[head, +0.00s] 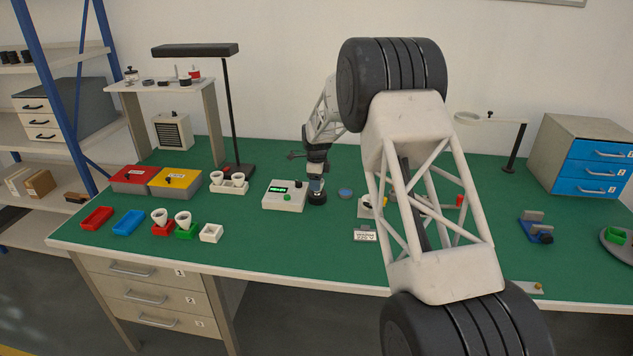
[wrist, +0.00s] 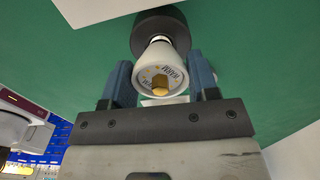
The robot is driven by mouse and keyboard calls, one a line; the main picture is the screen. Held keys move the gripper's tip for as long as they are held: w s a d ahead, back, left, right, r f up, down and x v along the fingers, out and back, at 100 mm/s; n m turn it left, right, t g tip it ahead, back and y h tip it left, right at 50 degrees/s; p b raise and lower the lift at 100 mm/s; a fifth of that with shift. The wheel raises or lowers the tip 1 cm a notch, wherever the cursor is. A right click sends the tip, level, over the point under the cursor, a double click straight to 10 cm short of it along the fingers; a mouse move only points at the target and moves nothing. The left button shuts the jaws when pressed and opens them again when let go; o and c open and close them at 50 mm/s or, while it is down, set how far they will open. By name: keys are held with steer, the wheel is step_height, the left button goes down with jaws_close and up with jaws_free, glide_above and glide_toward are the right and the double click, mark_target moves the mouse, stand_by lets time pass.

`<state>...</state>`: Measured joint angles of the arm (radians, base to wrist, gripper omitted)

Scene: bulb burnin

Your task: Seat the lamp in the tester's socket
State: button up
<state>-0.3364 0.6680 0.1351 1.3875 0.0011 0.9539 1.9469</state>
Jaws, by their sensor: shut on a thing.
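My gripper (head: 317,184) points down at the right side of the white tester box (head: 284,196), which has a lit green display and a green button. In the wrist view the gripper's blue fingers (wrist: 161,70) stand either side of a white cone-shaped lamp (wrist: 158,68) and are shut on it. The lamp's face shows lettering, yellow dots and a tan centre piece. Its narrow end points at the round black socket (wrist: 178,24), with a metal band visible between them. I cannot tell how deep the lamp's base sits. In the head view the socket (head: 317,198) is partly hidden by my gripper.
Other white lamps stand in a red holder (head: 163,230), a green holder (head: 187,233) and a white rack (head: 228,188) to the left. An empty white holder (head: 210,234) is nearby. A black desk lamp (head: 229,110) stands behind. The green mat in front of the tester is clear.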

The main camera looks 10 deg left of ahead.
steer(key=shift+f, duration=0.3)
stand_by(0.5)
steer(key=o, duration=1)
steer(key=shift+r, duration=0.1)
steer(key=shift+r, duration=3.85)
